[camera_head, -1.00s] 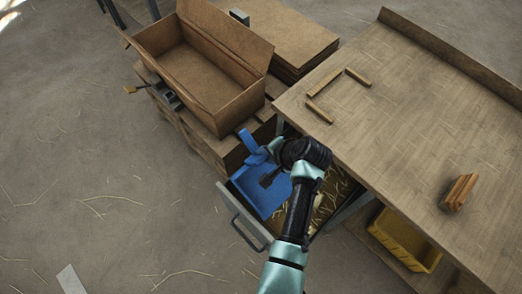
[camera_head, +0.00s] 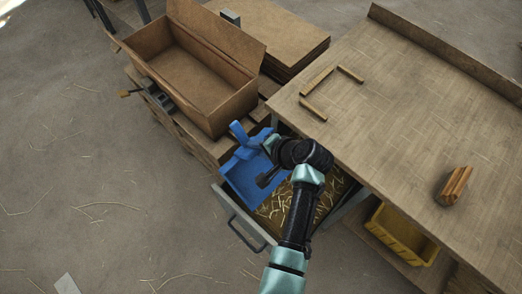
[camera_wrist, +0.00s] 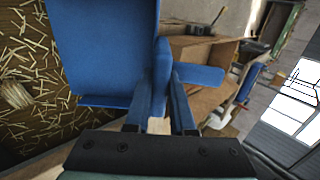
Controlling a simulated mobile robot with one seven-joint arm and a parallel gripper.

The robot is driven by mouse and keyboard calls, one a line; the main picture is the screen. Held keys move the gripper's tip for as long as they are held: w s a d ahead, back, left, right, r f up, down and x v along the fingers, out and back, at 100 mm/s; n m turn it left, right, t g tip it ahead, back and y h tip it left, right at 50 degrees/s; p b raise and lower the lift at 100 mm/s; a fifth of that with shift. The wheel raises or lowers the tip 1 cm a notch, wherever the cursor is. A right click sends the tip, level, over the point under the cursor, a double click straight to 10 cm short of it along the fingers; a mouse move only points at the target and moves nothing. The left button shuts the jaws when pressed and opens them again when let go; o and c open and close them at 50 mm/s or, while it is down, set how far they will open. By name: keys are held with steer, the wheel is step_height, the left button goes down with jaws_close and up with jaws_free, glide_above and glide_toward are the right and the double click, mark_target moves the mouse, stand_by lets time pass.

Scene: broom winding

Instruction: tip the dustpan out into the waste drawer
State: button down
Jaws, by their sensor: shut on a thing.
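The blue dustpan (camera_head: 241,173) is held over the back left part of the open waste drawer (camera_head: 232,213) in the head view. My gripper (camera_head: 262,162) is shut on it, at the handle end. In the wrist view the dustpan (camera_wrist: 105,50) fills the upper left, and the gripper fingers (camera_wrist: 160,108) close on its blue handle part. Many pale straw bits (camera_head: 280,205) lie on the drawer floor, and they also show left of and below the pan in the wrist view (camera_wrist: 30,75). No straw shows on the part of the pan in view.
A workbench (camera_head: 400,110) stands right of the drawer, with loose wooden sticks and a small bundle (camera_head: 454,185) on top. A yellow bin (camera_head: 400,238) sits under it. An open wooden box (camera_head: 195,78) stands behind the drawer. The floor at left is mostly clear.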

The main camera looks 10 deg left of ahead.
mark_target(232, 122)
steer(key=shift+w+a+r+p, duration=0.3)
steer(key=shift+w+a+r, duration=0.1)
steer(key=shift+a, duration=0.05)
steer(key=shift+w+a+r+g+h+p, duration=0.35)
steer(key=shift+w+a+h+p, duration=0.15)
steer(key=shift+a+p, duration=0.15)
steer(key=shift+w+a+r+g+h+p, duration=0.35)
steer(key=shift+w+a+h+p, duration=0.15)
steer(key=shift+a, duration=0.2)
steer(key=shift+w+a+r+g+h, duration=0.25)
steer(key=shift+w+a+g+h, duration=0.15)
steer(key=shift+a, duration=0.25)
steer(key=shift+w+a+r+g+h, duration=0.2)
steer(key=shift+w+a+r+h, duration=0.1)
steer(key=shift+w+a, duration=0.3)
steer(key=shift+a+f+b, duration=0.1)
steer(key=shift+a+b, duration=0.15)
steer(key=shift+b, duration=0.05)
steer(key=shift+w+a+g+h+b, duration=0.25)
steer(key=shift+g+h+b, duration=0.35)
steer(key=shift+h+b, duration=0.25)
steer(key=shift+a+g+h+b, duration=0.1)
steer(key=shift+g+h+b, duration=0.3)
steer(key=shift+b, duration=0.3)
steer(key=shift+w+h+b, duration=0.1)
steer(key=shift+h+b, duration=0.15)
steer(key=shift+b, duration=0.2)
steer(key=shift+a+b, duration=0.1)
steer(key=shift+b, duration=0.45)
